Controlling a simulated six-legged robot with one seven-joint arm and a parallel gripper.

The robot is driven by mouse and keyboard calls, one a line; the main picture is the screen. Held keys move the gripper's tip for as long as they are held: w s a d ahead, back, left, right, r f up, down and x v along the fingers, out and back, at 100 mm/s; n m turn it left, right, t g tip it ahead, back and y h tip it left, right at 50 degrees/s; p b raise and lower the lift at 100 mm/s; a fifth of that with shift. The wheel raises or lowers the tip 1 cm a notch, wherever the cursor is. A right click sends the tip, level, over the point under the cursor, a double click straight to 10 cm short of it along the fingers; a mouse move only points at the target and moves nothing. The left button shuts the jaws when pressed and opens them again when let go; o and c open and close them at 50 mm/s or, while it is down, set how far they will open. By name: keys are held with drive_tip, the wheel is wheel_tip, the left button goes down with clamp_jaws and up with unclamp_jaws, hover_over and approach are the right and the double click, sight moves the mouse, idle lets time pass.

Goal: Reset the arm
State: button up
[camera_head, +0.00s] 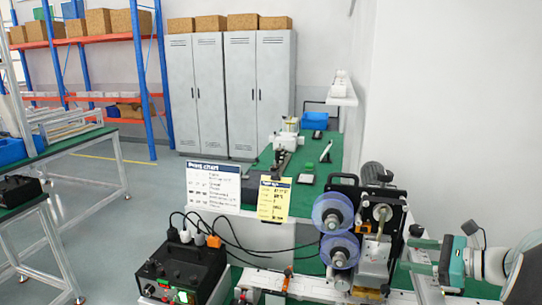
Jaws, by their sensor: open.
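My gripper (413,256) is at the lower right in the head view and points left. Its teal body sits at the end of my pale arm. Its two fingers are apart, one above the other, and I see nothing held between them. The fingertips are close in the picture to the right side of a coder machine (375,240) with blue-purple reels. I cannot tell how far apart they are in depth.
A black control box (183,272) with cables stands at the machine's left. Signs (213,185) stand behind it on a green-topped bench (313,168). Grey lockers (258,90) and shelves stand at the back. A white wall (455,110) bounds the right. The left aisle floor is clear.

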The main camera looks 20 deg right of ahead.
drive_tip(key=s+a+n+g+h, duration=0.2)
drive_tip(key=a+n+g, duration=0.65)
drive_tip(key=a, duration=1.15)
drive_tip(key=s+a+n+t+h, duration=0.2)
drive_tip(key=s+a+n+h, duration=0.4)
drive_tip(key=n, duration=1.1)
drive_tip(key=s+a, duration=0.3)
drive_tip(key=a, duration=0.2)
drive_tip(key=shift+a+n+h, duration=0.3)
drive_tip(key=shift+a+n, duration=0.05)
